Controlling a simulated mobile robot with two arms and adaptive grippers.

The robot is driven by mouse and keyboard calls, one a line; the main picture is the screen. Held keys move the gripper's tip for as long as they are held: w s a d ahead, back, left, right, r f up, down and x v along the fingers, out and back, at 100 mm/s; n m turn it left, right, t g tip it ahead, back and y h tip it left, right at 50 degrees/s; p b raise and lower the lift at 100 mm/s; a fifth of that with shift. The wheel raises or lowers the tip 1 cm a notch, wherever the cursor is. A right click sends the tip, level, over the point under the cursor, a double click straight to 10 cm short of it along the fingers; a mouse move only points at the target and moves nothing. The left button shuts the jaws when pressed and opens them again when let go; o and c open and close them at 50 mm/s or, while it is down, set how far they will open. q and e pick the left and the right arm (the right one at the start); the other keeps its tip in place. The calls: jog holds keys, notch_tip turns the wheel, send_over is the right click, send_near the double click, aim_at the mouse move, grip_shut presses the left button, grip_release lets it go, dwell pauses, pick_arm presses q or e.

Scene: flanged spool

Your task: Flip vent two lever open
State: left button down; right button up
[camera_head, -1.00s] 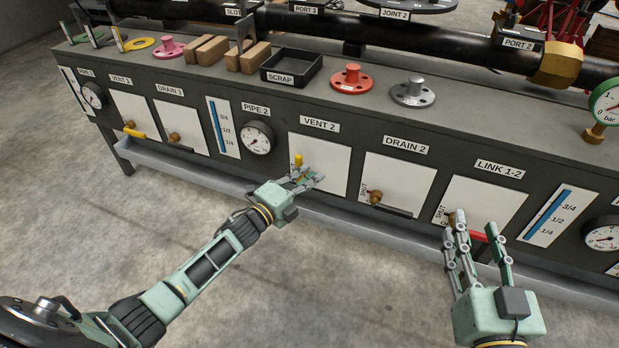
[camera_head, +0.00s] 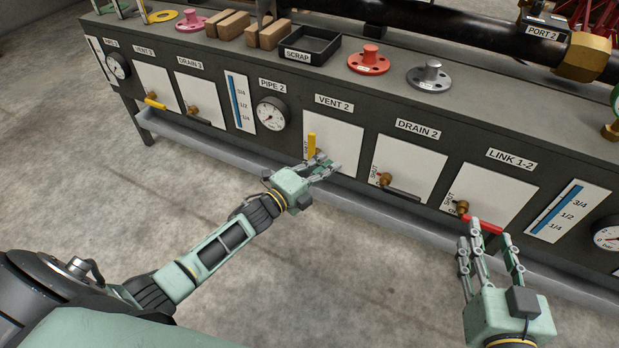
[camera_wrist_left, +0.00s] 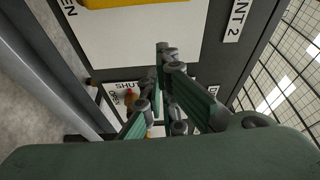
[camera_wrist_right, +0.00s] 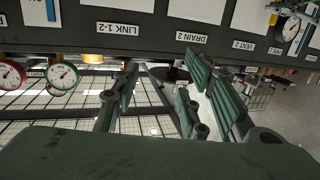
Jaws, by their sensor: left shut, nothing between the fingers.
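The yellow VENT 2 lever (camera_head: 311,146) stands upright at the lower left of its white panel (camera_head: 340,140), under the VENT 2 label (camera_head: 334,104). My left gripper (camera_head: 328,165) is shut and empty, just below and right of the lever; its fingers hide part of the valve body. In the left wrist view, the yellow lever (camera_wrist_left: 130,3) shows at the top edge, apart from the closed fingertips (camera_wrist_left: 163,50). My right gripper (camera_head: 490,238) is open and empty in front of the LINK 1-2 panel, near its red lever (camera_head: 482,225).
The DRAIN 2 valve (camera_head: 385,179) with its dark lever sits right of VENT 2. The PIPE 2 gauge (camera_head: 271,114) is to the left. A grey ledge (camera_head: 365,190) runs along the bench's lower front. The floor before it is clear.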

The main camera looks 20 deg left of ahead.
pick_arm(q)
jog(key=p+v, duration=0.1)
jog(key=v, duration=0.6)
jog(key=shift+r, duration=0.15)
pick_arm(e)
jog(key=s+d+f+g+h, duration=0.1)
jog(key=s+d+f+g, duration=0.1)
jog(key=f, duration=0.6)
jog(key=s+g, duration=0.1)
jog(key=g, duration=0.1)
jog(key=shift+s+g+h, duration=0.3)
jog(key=shift+s+g, duration=0.05)
jog(key=shift+g, duration=0.05)
